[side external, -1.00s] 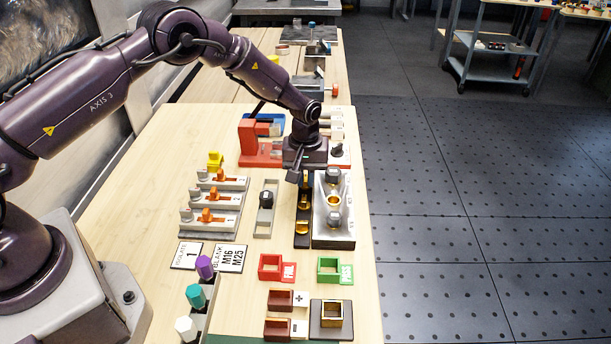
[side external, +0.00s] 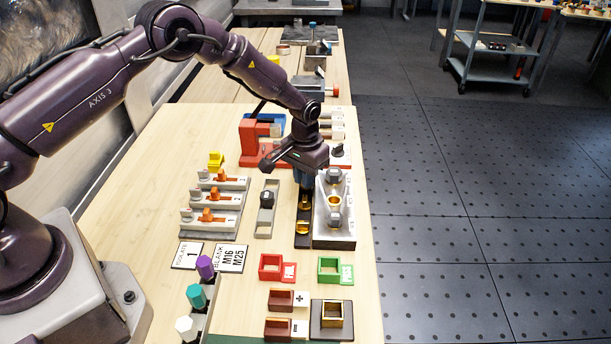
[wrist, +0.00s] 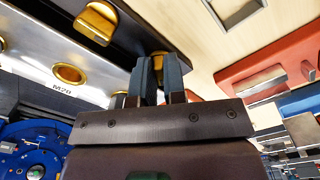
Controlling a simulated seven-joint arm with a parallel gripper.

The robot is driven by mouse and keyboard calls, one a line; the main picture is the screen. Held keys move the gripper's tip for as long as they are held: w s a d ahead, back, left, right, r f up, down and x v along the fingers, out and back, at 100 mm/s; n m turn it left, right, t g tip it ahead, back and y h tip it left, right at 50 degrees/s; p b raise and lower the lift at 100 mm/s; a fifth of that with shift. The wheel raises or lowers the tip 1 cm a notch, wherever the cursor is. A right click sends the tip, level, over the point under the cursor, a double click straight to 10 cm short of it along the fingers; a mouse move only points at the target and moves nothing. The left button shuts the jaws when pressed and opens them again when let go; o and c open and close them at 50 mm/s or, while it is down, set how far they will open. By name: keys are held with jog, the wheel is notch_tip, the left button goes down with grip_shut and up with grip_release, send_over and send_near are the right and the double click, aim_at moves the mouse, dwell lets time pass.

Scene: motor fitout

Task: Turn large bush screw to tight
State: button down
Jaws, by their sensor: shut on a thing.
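My gripper (side external: 305,190) points down over the far part of a narrow black plate (side external: 302,241). In the wrist view its two dark fingers (wrist: 160,78) are closed around a gold bush screw (wrist: 158,55), mostly hidden between them. I cannot tell how tight it sits. A second gold screw (wrist: 97,22) with a raised flat grip stands apart in the same plate; it also shows in the side view (side external: 302,230). I cannot tell from markings which one is large.
A silver block (side external: 333,238) with gold rings and grey plugs stands close to the right of the plate. A grey holder with a black knob (side external: 266,198) is to the left. Red (side external: 271,267) and green (side external: 329,269) bins stand nearer. A red stand (side external: 248,150) is behind left.

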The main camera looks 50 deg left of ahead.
jog(key=m, duration=0.5)
jog(key=shift+a+m, duration=0.1)
jog(key=shift+m, duration=0.2)
jog(key=m, duration=0.5)
dwell(0.4)
jog(key=c, duration=1.2)
grip_release()
jog(key=shift+w, duration=0.1)
notch_tip(320, 180, up, 13)
